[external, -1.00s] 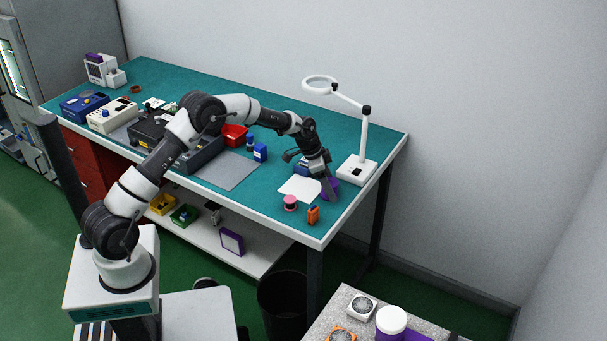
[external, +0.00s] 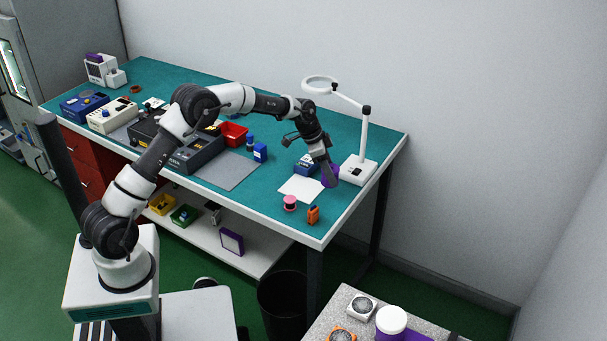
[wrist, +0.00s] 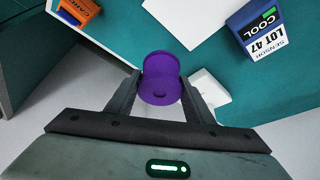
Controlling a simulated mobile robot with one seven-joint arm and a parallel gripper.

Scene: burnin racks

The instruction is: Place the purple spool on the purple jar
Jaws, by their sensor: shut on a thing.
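The purple spool (external: 327,172) is between the fingers of my gripper (external: 332,178), above the right part of the green bench top. In the wrist view, the spool (wrist: 160,68) sits between the two dark fingertips (wrist: 160,94), which close on its sides. It looks clear of the bench surface. I cannot pick out a purple jar with certainty. A white-lidded container (external: 391,320) with purple beside it stands on the speckled table at the bottom; whether that purple is part of it is unclear.
A magnifier lamp (external: 357,170) stands just right of my gripper. A white sheet (external: 301,188), a blue sensor box (external: 305,165), a pink spool (external: 290,203) and an orange item (external: 313,215) lie close by. A speckled table (external: 327,318) stands apart in front.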

